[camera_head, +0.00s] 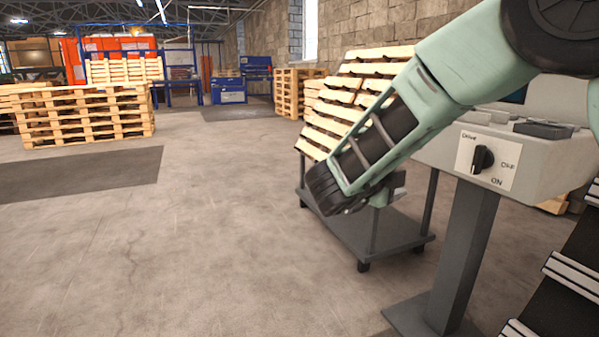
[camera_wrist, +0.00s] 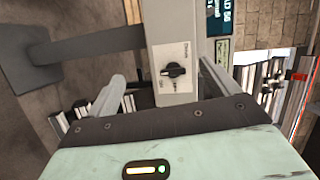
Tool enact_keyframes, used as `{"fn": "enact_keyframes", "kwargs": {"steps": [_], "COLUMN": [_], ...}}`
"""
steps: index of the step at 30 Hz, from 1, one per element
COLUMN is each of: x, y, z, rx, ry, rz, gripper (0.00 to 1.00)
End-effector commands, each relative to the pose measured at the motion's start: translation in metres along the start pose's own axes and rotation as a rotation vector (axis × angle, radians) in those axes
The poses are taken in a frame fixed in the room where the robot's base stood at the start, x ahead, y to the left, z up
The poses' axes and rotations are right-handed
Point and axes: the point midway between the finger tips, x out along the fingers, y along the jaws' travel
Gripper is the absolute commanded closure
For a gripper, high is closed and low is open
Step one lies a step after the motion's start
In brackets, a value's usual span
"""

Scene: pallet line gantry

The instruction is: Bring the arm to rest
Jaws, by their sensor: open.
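My arm reaches from the upper right of the head view down to the left, with pale green links and a black wrist end (camera_head: 338,190). The wrist end shows in front of the cart and left of the control console (camera_head: 545,165). In the wrist view my gripper (camera_wrist: 162,70) is open, with its grey fingers apart and nothing seen between them. The console's black rotary knob (camera_head: 482,159) sits on a white plate marked Drive, OFF and ON. The knob also shows in the wrist view (camera_wrist: 175,70), beyond the fingers. I cannot tell the gap to it.
The console stands on a grey post (camera_head: 462,250). Behind my arm is a dark cart (camera_head: 400,228) with tilted wooden pallets (camera_head: 325,115). A black conveyor with metal slats (camera_head: 575,275) is at the lower right. Stacked pallets (camera_head: 85,115) stand far left. The left floor is open.

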Motion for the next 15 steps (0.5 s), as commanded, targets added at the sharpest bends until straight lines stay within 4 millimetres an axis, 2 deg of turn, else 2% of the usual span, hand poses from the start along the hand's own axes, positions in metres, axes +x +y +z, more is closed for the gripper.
{"fn": "enact_keyframes", "kwargs": {"steps": [2, 5, 8, 11, 12, 14, 15], "x": [-0.014, -0.047, -0.094, -0.148, -0.17, -0.203, -0.222], "y": [-0.001, 0.005, 0.017, 0.036, 0.045, 0.061, 0.072], "z": [0.024, 0.055, 0.072, 0.071, 0.066, 0.051, 0.037], "rx": [-0.083, -0.231, -0.41, -0.619, -0.711, -0.857, -0.96], "ry": [-0.215, -0.513, -0.803, -1.082, -1.189, -1.345, -1.443], "rz": [0.037, 0.067, 0.072, 0.056, 0.044, 0.022, 0.005], "gripper": [0.13, 0.13, 0.13, 0.13, 0.13, 0.13, 0.13]}}
